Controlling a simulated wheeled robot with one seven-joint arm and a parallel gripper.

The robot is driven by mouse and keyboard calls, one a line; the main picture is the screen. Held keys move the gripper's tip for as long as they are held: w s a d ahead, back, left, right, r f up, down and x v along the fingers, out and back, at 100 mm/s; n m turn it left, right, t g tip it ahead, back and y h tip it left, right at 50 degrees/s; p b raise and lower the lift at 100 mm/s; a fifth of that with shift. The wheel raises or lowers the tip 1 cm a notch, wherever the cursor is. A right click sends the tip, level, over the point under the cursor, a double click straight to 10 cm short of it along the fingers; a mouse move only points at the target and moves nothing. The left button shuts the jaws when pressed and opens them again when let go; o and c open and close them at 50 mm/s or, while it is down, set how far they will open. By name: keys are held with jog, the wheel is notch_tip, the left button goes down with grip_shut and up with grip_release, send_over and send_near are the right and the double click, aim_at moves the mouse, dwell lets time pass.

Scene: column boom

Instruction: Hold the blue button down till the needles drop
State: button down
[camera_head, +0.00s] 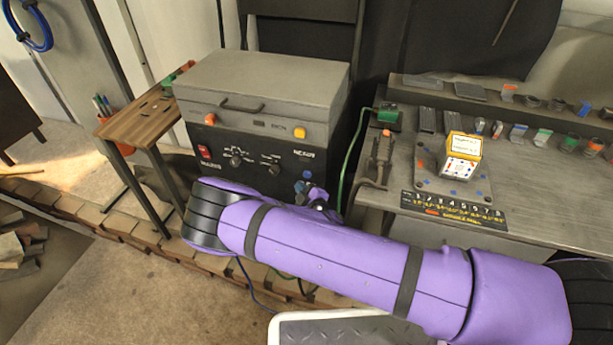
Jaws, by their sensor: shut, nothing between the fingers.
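The dark grey machine (262,95) has a black front panel. A small blue button (307,174) shows low on its right side, with another bluish knob-like shape just below it. My purple arm reaches across the front from the right and bends back at the left. A small part of my gripper (316,196) shows above the arm, close to the panel beside the blue parts. It is shut and seems empty; most of it is hidden by my arm. I cannot tell whether it touches the button. No needles can be made out.
The machine also carries a red switch (204,151) and an orange button (300,132). A grey bench (400,180) at right holds a yellow-and-white box (462,155) and several small blocks. A wooden side table (140,122) stands left. Brick edging crosses the floor.

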jog(key=shift+w+d, duration=0.2)
jog(key=shift+w, duration=0.3)
jog(key=shift+w+d, duration=0.15)
jog(key=shift+w, duration=0.3)
jog(key=shift+w, duration=0.1)
dwell(1.4)
jog(key=shift+w+d, duration=0.15)
jog(key=shift+w, duration=0.1)
jog(key=shift+w+d, duration=0.2)
jog(key=shift+w, duration=0.3)
dwell(2.7)
jog(key=shift+s+a, duration=0.1)
jog(key=shift+s, duration=0.05)
dwell(1.0)
jog(key=shift+s+a, duration=0.2)
jog(key=shift+s, duration=0.55)
jog(key=shift+s+a, duration=0.1)
